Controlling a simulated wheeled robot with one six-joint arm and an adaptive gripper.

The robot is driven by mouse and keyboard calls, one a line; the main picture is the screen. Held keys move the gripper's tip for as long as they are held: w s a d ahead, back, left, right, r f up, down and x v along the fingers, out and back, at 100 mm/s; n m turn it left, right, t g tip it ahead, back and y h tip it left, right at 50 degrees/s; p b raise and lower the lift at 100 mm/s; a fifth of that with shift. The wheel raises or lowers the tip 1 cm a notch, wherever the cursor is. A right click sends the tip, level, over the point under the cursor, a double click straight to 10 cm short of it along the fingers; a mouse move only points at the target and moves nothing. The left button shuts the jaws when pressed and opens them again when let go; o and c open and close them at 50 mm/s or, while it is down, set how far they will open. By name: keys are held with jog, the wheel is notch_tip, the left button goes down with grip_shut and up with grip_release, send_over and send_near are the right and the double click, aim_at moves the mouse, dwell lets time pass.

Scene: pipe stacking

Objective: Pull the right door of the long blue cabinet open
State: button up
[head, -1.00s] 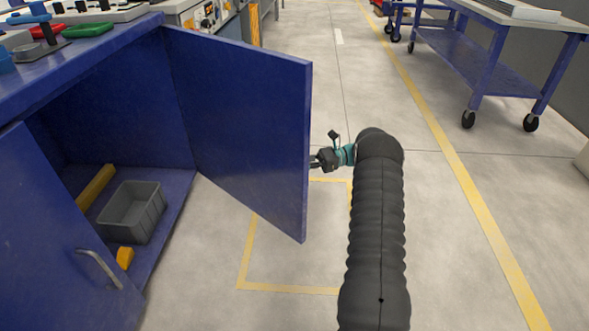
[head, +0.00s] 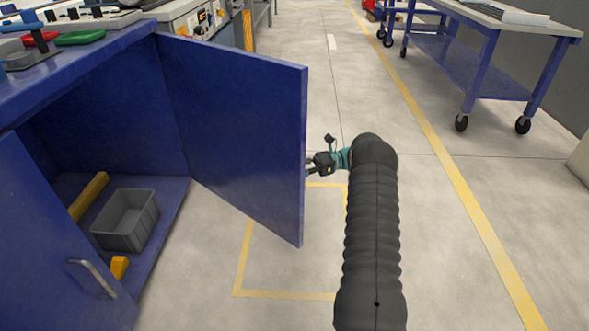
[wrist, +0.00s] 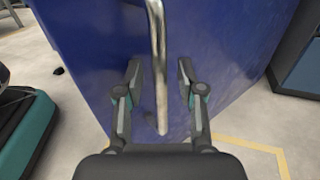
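The right door (head: 240,130) of the long blue cabinet (head: 80,75) stands swung well open, its free edge towards my arm. The compartment behind it is exposed. My gripper (head: 308,168) is at the outer face of this door, near its free edge. In the wrist view the door's metal bar handle (wrist: 160,75) runs between the two fingers of my gripper (wrist: 159,72). The fingers are spread, with a visible gap to the handle on each side. The handle is hidden behind the door in the head view.
The left door (head: 60,240) with its own handle is at the lower left. A grey bin (head: 126,220) and yellow pieces lie inside the cabinet. A blue wheeled table (head: 480,60) stands at the upper right. The floor between has free room.

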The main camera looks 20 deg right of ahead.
jog(key=d, duration=0.7)
jog(key=shift+s+d, duration=0.15)
jog(key=shift+s, duration=0.3)
